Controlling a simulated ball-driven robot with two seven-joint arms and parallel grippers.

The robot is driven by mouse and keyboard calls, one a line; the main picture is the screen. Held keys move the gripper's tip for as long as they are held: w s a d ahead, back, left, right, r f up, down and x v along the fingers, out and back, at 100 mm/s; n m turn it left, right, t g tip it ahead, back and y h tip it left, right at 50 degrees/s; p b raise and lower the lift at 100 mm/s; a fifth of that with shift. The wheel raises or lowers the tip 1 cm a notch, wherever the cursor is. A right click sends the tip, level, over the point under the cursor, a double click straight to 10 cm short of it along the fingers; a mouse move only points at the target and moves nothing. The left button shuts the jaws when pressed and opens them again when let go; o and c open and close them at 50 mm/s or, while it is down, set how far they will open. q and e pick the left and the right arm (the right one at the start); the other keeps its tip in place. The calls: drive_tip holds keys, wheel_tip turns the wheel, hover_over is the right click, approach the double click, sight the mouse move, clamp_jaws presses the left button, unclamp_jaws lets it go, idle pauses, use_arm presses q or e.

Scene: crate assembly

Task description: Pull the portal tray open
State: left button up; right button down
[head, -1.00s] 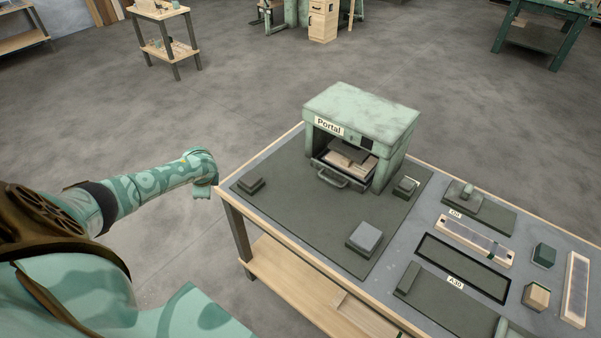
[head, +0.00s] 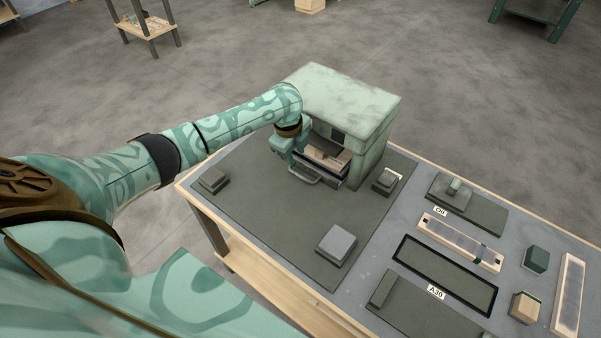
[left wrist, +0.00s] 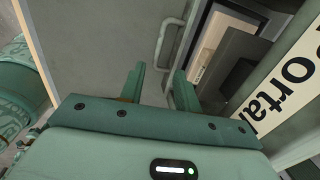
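The portal (head: 345,95) is a pale green box on the workbench, its front opening facing the near left. Its tray (head: 322,160) sits in the opening with light wooden pieces in it, and a grey bar handle (head: 304,173) sticks out in front. My left gripper (head: 285,158) is at the portal's front left, close to the handle. In the left wrist view the two green fingers (left wrist: 158,85) are apart with nothing between them. The handle (left wrist: 168,38) lies just beyond the fingertips there, apart from them. My right gripper is not in view.
The dark mat (head: 265,215) carries small blocks: one at left (head: 213,180), a grey one in front (head: 336,244), one right of the portal (head: 387,181). Labelled parts and a long dark recess (head: 445,274) fill the bench's right side. The mat before the tray is clear.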

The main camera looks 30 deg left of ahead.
sight(299, 175)
use_arm(q)
drive_tip(key=f+b, duration=0.1)
drive_tip(key=f, duration=0.2)
drive_tip(key=w+f+b, duration=0.1)
drive_tip(key=f+b, duration=0.1)
drive_tip(key=f, duration=0.1)
drive_tip(key=w+f+b, duration=0.1)
drive_tip(key=f, duration=0.3)
drive_tip(key=shift+f, duration=0.1)
drive_tip(key=shift+s, duration=0.1)
clamp_jaws()
